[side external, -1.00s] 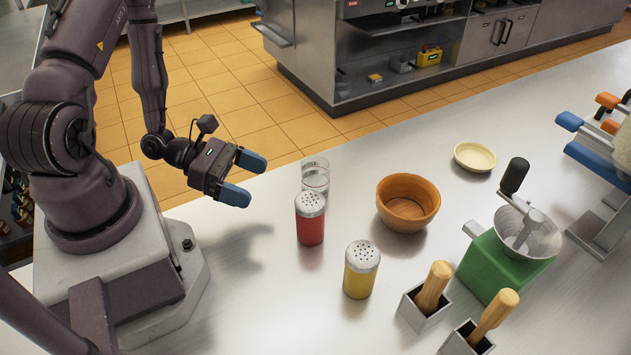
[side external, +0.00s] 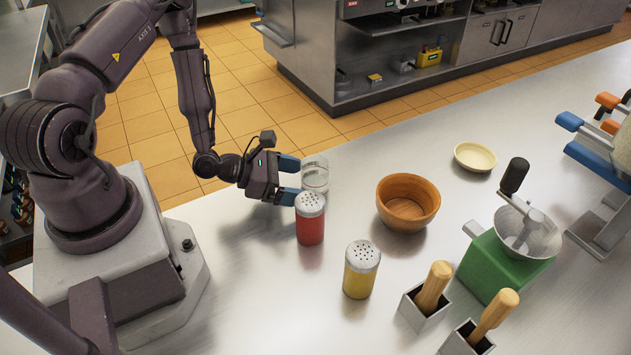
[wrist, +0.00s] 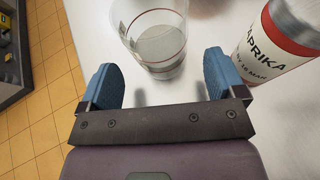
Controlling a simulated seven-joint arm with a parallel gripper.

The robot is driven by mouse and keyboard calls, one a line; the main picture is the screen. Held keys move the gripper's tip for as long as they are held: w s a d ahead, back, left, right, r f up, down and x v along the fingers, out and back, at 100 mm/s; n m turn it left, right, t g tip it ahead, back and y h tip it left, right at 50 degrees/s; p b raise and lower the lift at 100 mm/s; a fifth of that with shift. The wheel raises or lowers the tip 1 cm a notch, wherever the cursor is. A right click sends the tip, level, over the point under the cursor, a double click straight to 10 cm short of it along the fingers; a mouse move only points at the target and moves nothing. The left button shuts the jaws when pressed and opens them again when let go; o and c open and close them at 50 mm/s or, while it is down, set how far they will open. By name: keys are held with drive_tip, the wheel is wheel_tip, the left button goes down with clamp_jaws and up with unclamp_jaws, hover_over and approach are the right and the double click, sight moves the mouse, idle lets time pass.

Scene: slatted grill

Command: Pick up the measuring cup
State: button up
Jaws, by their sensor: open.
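The measuring cup (side external: 315,174) is a clear glass with thin red lines. It stands upright on the steel counter, behind the red shaker in the side view. In the wrist view the cup (wrist: 158,45) lies just beyond the opening between my fingertips, roughly centred. My gripper (side external: 289,180) is open and empty, with two blue fingers pointing at the cup. In the wrist view my gripper (wrist: 160,75) shows one finger at each side of the cup's near edge. Whether a finger touches the glass I cannot tell.
A red paprika shaker (side external: 310,220) stands close to the cup and my right-hand finger. A yellow shaker (side external: 361,270), wooden bowl (side external: 404,218), cream dish (side external: 475,156) and green grinder (side external: 505,260) stand further right. The counter edge and tiled floor lie behind my gripper.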

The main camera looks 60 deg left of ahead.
sight(311, 185)
drive_tip(key=x, duration=0.4)
drive_tip(key=shift+f, duration=0.15)
drive_tip(key=c, duration=1)
